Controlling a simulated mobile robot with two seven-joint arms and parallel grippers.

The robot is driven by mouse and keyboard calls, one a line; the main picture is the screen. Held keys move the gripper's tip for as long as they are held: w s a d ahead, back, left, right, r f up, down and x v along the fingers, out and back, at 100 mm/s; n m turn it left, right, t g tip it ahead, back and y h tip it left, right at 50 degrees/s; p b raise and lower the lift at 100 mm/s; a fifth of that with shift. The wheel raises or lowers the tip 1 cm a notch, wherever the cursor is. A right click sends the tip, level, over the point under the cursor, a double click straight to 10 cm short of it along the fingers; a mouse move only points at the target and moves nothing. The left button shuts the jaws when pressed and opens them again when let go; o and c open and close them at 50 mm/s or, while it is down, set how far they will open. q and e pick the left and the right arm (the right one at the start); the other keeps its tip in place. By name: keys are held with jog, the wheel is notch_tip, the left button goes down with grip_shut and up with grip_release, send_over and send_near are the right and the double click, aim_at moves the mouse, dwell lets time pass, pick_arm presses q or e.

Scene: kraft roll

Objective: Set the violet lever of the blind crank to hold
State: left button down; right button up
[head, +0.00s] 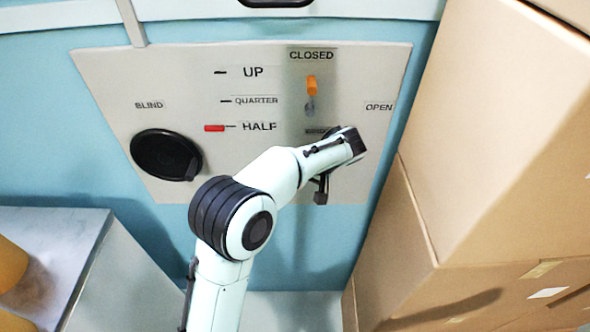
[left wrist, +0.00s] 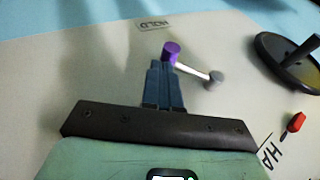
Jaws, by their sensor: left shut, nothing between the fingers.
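The violet lever shows in the left wrist view as a violet knob (left wrist: 172,50) on a pale rod, which runs to a grey pivot (left wrist: 216,77). A HOLD label (left wrist: 156,25) is on the panel just beyond the knob, and the knob is apart from it. My left gripper (left wrist: 164,66) is shut and empty, its fingertips right by the violet knob; I cannot tell whether they touch. The blind crank's black disc (head: 167,155) is at the left of the panel, also in the left wrist view (left wrist: 275,60). In the head view my left arm hides the violet lever. My right gripper is not in view.
The grey panel (head: 120,75) also bears an orange-tipped lever (head: 312,85) below CLOSED and a red pointer (head: 214,128) at HALF. Cardboard boxes (head: 500,130) stand close on the right. A grey surface (head: 60,225) is at lower left.

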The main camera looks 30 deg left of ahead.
pick_arm(q)
jog(key=s+a+f+m+g+y+b, duration=0.1)
jog(key=s+a+f+g+y+b, duration=0.1)
jog(key=f+y, duration=0.4)
jog(key=shift+s+a+f+m+g+y, duration=0.3)
jog(key=shift+a+g+y, duration=0.5)
jog(key=shift+a+y, duration=0.2)
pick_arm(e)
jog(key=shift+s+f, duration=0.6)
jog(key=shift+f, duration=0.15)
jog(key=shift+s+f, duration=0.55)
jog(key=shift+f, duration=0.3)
pick_arm(q)
notch_tip(320, 180, up, 20)
jog(key=shift+r+p, duration=0.1)
jog(key=shift+p, duration=0.45)
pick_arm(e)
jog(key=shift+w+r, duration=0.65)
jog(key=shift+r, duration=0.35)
